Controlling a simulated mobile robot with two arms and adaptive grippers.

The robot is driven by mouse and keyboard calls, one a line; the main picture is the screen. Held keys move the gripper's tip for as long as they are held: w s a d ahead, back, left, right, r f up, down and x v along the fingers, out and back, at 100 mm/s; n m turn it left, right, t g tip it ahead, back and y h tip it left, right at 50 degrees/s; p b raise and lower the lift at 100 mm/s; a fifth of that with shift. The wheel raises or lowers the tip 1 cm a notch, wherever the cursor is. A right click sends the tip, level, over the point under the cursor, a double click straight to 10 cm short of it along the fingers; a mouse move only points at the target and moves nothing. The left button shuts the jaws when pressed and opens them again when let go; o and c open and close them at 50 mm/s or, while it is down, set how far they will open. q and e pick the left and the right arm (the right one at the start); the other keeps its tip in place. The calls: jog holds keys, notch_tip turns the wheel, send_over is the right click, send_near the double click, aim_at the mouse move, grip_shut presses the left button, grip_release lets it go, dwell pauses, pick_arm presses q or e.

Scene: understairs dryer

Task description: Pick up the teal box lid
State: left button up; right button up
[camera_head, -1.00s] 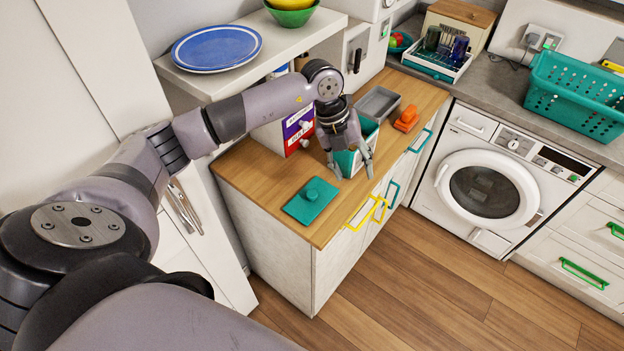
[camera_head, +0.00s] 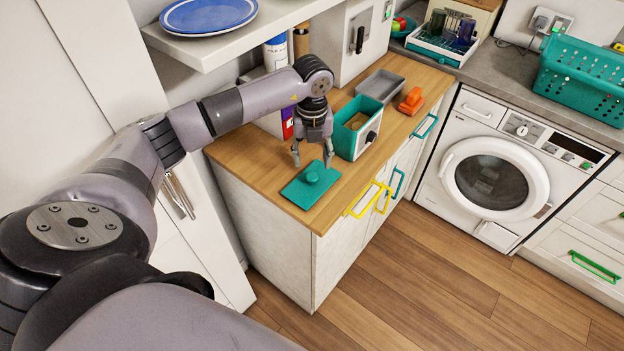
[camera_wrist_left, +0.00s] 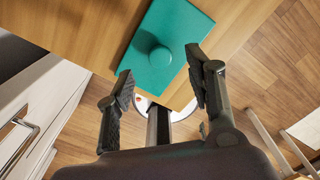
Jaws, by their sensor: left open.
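The teal box lid (camera_head: 299,193) lies flat on the wooden counter near its front left corner, with a round knob on top. It also shows in the left wrist view (camera_wrist_left: 181,32), just beyond the fingertips. My left gripper (camera_head: 312,163) is open and empty, pointing down above the back edge of the lid; its two fingers (camera_wrist_left: 160,75) are spread apart. The open teal and white box (camera_head: 344,139) stands right of the gripper on the counter. My right gripper is in neither view.
A grey tray (camera_head: 381,86) and an orange object (camera_head: 411,101) stand farther back on the wooden counter (camera_head: 246,157). A shelf with a blue plate (camera_head: 208,14) overhangs the back left. Yellow handles (camera_head: 367,199) stick out at the counter's front.

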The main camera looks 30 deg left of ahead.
aim_at(312, 176)
pick_arm(q)
jog(key=f+b, duration=0.1)
jog(key=f, duration=0.2)
jog(key=f+b, duration=0.2)
jog(key=f, duration=0.1)
jog(key=shift+s+d, duration=0.1)
jog(key=shift+s, duration=0.1)
jog(key=shift+r, duration=0.1)
jog(key=shift+c, duration=0.6)
jog(key=c, duration=1)
jog(key=shift+r, duration=0.1)
jog(key=shift+c, duration=0.2)
